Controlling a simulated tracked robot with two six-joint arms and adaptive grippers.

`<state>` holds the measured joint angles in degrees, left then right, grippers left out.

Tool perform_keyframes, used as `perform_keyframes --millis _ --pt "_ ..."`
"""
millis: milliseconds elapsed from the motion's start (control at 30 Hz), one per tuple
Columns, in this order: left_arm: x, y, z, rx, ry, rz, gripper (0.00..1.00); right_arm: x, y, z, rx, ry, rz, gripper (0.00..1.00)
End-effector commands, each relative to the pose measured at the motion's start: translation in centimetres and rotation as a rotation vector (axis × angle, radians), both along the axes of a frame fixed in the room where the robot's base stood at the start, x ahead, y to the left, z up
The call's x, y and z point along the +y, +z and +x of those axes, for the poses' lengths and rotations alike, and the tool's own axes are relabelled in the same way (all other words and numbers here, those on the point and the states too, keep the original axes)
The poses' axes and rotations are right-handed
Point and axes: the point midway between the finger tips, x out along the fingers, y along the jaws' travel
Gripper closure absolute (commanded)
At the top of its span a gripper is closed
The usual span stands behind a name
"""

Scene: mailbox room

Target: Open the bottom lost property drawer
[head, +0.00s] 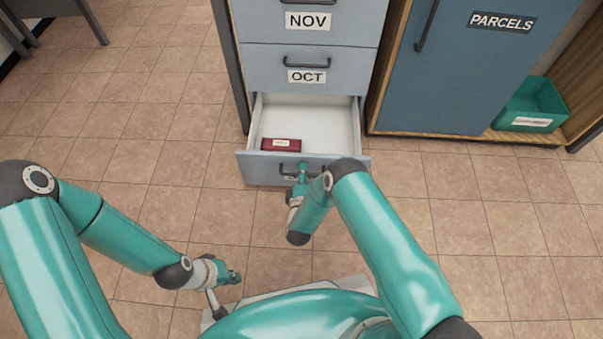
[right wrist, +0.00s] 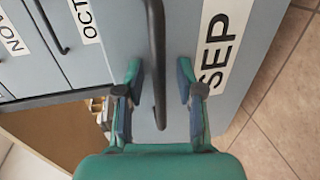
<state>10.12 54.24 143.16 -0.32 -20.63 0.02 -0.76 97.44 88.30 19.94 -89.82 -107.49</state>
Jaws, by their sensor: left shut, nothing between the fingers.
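The bottom drawer (head: 254,171) of the grey-blue cabinet stands pulled out. Its front carries a SEP label (right wrist: 219,52), seen in the right wrist view, and a dark bar handle (right wrist: 156,60). My right gripper (head: 302,172) is at the drawer front in the head view, partly covering the label and handle. In the right wrist view my right gripper (right wrist: 160,95) is open, with one finger on each side of the handle and a visible gap on both sides. My left gripper (head: 230,277) is shut and empty, low in front of the cabinet.
A dark red box (head: 281,145) lies inside the open drawer. The OCT drawer (head: 258,70) and NOV drawer (head: 256,20) above are closed. A blue PARCELS door (head: 450,75) and a green bin (head: 530,105) are at the right.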

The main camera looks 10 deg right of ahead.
Motion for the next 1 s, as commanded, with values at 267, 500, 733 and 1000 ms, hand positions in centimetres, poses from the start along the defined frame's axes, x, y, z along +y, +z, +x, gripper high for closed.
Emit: perform_keyframes --millis 267,500,733,1000 --pt "0.0 0.1 0.0 0.0 0.0 0.0 1.0 0.4 0.1 -0.7 0.002 0.005 0.001 0.63" --pt "0.0 0.1 0.0 0.0 0.0 0.0 1.0 1.6 0.8 -4.2 0.005 0.008 0.0 0.63" --pt "0.0 0.1 0.0 0.0 0.0 0.0 1.0 2.8 1.7 -8.5 0.004 0.009 -0.001 0.63" --pt "0.0 0.0 0.0 0.0 0.0 0.0 1.0 3.4 2.3 -11.0 0.002 0.003 -0.001 0.63"
